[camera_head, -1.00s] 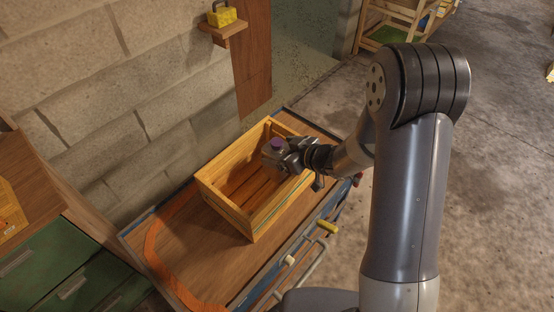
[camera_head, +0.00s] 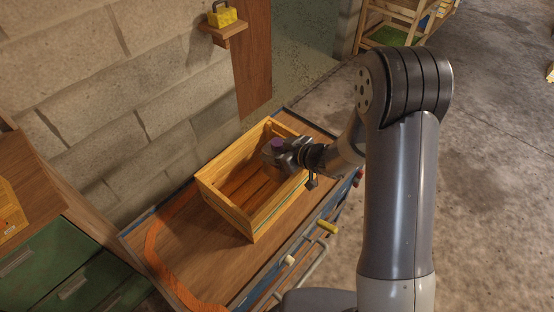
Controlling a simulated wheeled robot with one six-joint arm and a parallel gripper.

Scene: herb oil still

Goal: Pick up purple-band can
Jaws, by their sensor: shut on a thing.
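The purple-band can (camera_head: 278,144) shows only as a small purple patch between the fingers of my gripper (camera_head: 271,153). My gripper is shut on it, at the right part of the wooden crate (camera_head: 226,210). The fingers and wrist hide most of the can. I cannot tell whether the can touches the crate floor. The crate's slatted floor is bare in the part that shows.
The crate stands on a wooden-topped bench (camera_head: 190,245) against a block wall. A small shelf (camera_head: 222,33) with a yellow object (camera_head: 222,17) is on the wall above. Green drawers (camera_head: 60,270) stand at left. Open concrete floor lies at right.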

